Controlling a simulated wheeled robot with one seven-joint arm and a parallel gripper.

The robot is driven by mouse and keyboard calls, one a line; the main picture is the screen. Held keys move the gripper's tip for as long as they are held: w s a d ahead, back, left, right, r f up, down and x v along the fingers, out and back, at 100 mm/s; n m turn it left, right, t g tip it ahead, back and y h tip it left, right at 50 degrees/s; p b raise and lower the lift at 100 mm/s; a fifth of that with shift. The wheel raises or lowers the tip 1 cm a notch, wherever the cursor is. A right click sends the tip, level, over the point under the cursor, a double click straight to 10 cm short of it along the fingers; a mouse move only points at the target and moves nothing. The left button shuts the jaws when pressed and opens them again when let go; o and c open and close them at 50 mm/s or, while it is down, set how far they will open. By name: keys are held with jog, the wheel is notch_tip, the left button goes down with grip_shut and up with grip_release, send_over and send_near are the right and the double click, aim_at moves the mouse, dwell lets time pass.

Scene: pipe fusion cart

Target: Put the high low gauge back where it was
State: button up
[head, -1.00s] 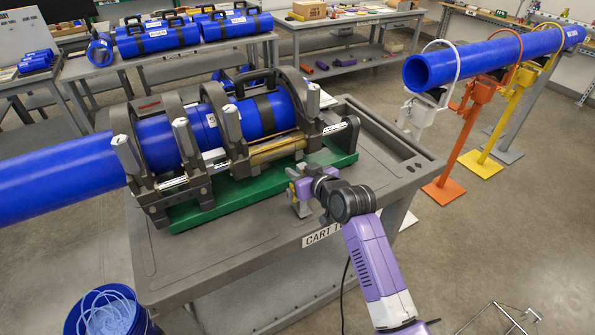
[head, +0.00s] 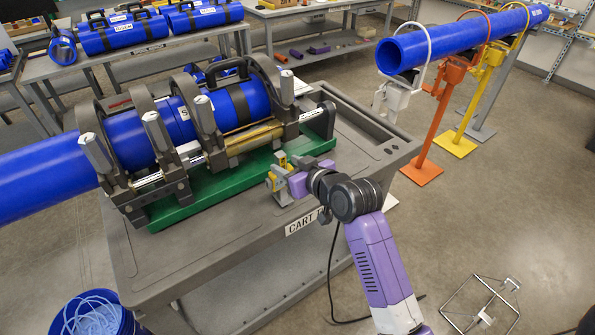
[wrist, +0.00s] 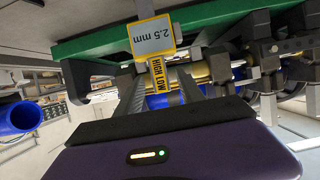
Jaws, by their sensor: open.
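The high low gauge (wrist: 157,75) is a yellow strip lettered HIGH LOW with a grey plate marked 2.5 mm, seen in the wrist view. In the head view the gauge (head: 279,161) is a small yellow piece at the cart's front edge, beside the green base. My gripper (wrist: 157,88) is open, with a finger on each side of the yellow strip. In the head view my gripper (head: 283,182) is low over the front of the cart top. My gripper partly hides the gauge's lower part, so I cannot tell what it rests on.
The fusion machine (head: 200,130) with clamped blue pipe fills the cart (head: 190,262) just behind my gripper. A blue pipe (head: 460,40) rests on stands at the right. A blue bucket (head: 98,318) stands front left. The floor at the right is mostly clear.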

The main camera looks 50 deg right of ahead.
jog(key=s+a+f+y, duration=0.1)
jog(key=s+a+f, duration=0.2)
jog(key=s+a, duration=0.55)
jog(key=s+a+f, duration=0.3)
jog(key=s+a, duration=0.4)
jog(key=s, duration=0.3)
jog(key=s+a+r+n+t+y, duration=0.1)
jog(key=s+a+r, duration=0.2)
jog(key=s, duration=0.5)
jog(key=s+a+r+n+y, duration=0.1)
jog(key=s+a+r+n, duration=0.1)
jog(key=s, duration=0.6)
jog(key=a+r, duration=0.1)
jog(key=a, duration=0.1)
jog(key=shift+a+r+t+y, duration=0.15)
jog(key=shift+a+t+y, duration=0.25)
